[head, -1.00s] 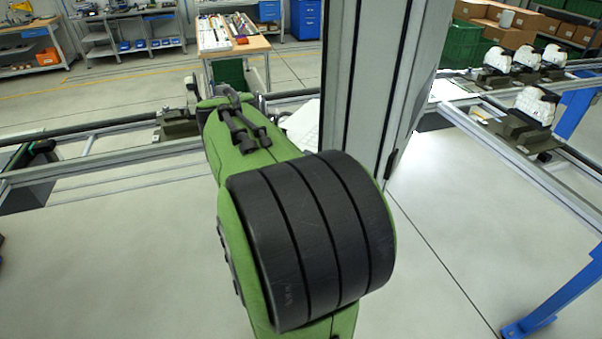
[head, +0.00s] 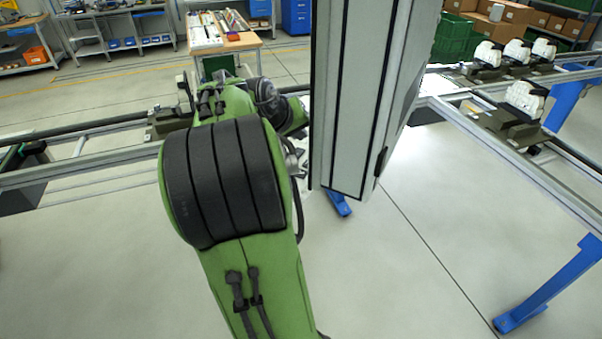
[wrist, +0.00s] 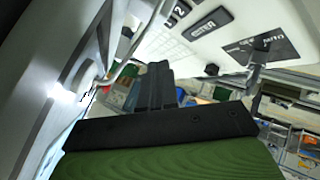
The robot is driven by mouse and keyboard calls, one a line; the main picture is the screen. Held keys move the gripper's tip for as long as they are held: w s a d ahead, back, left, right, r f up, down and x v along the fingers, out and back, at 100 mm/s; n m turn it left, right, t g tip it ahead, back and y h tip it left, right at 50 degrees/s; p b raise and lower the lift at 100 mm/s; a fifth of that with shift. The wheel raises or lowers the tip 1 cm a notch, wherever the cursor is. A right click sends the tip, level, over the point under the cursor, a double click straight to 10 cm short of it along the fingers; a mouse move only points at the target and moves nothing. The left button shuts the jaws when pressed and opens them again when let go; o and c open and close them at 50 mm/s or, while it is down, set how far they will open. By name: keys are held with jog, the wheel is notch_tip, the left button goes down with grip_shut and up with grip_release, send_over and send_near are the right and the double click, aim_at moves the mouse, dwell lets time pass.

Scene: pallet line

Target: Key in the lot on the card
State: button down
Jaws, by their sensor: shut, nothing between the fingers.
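My gripper (wrist: 158,82) shows in the wrist view with its dark fingers together and nothing between them. Beyond and above it is a pale panel (wrist: 222,52) seen at a steep tilt. The panel carries dark rectangular labels or keys, one wide dark key (wrist: 211,22) and a smaller one with a 2-like mark (wrist: 180,9). A dark plate with pale lettering (wrist: 262,46) lies on the panel to the right; I cannot read it or tell whether it is the card. The fingertips look apart from the dark keys. In the head view the gripper is hidden.
A tall grey column (head: 362,110) stands right of my arm in the head view. Conveyor rails (head: 90,180) run across behind, with white-topped parts on dark carriers (head: 524,98) at the right. Blue legs (head: 548,285) stand at right. Open floor lies in front.

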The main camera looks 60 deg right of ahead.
aim_at(298, 175)
notch_tip(298, 175, down, 8)
jog(key=b, duration=0.7)
jog(key=shift+f, duration=0.25)
dwell(1.3)
jog(key=shift+f, duration=0.35)
jog(key=shift+f+b, duration=0.5)
jog(key=shift+b, duration=0.15)
dwell(0.4)
jog(key=shift+r+p, duration=0.85)
jog(key=shift+r, duration=0.1)
notch_tip(298, 175, up, 5)
jog(key=p, duration=0.4)
jog(key=shift+r+p, duration=0.1)
jog(key=shift+p, duration=0.2)
